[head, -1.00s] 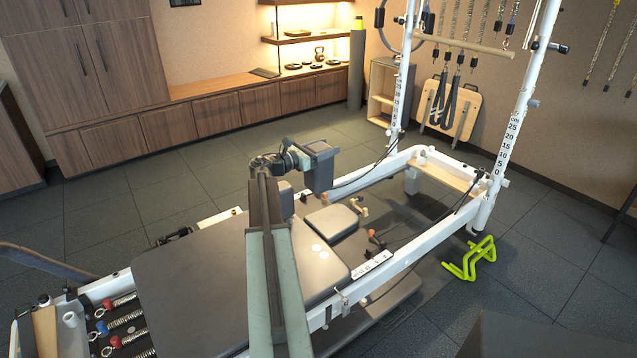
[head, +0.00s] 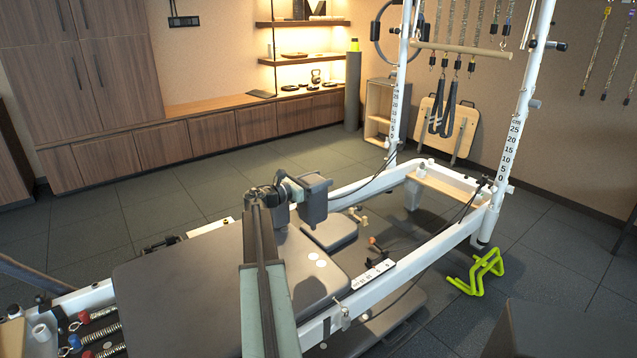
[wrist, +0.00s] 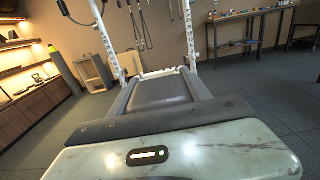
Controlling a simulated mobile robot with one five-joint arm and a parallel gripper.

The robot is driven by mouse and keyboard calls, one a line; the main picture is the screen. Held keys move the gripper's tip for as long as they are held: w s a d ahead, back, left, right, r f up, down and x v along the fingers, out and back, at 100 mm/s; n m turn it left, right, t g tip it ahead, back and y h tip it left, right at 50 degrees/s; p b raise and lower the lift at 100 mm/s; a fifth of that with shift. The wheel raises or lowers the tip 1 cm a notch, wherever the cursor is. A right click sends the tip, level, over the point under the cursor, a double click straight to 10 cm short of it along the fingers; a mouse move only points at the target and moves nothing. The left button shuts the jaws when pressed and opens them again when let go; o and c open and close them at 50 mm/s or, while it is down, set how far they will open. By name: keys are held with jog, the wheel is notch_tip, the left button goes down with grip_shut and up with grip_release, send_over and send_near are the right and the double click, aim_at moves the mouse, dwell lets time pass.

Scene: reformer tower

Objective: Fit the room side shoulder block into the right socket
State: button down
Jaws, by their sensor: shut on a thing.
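A dark grey shoulder block (head: 313,199) is at the end of my arm in the head view, raised above the carriage (head: 190,300). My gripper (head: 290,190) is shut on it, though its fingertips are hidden. Another dark upright block (head: 280,214) stands on the carriage just behind and left of it. Two small pale round spots (head: 316,260) show on the carriage top at right; I cannot tell whether they are the right socket. In the wrist view a dark padded edge (wrist: 165,118) lies across the front, beyond a pale housing.
The grey headrest (head: 330,230) lies beyond the carriage blocks. The white reformer rail (head: 365,287) runs along the right, and tower posts (head: 515,125) rise at the far end. A lime green stand (head: 477,272) is on the floor at right.

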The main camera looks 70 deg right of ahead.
jog(key=shift+f+b, duration=5.75)
jog(key=shift+f, duration=0.3)
jog(key=shift+f+b, duration=0.35)
jog(key=shift+b, duration=0.2)
jog(key=shift+f+b, duration=2.05)
jog(key=shift+c, duration=2)
grip_release()
jog(key=shift+r, duration=0.1)
jog(key=v, duration=0.8)
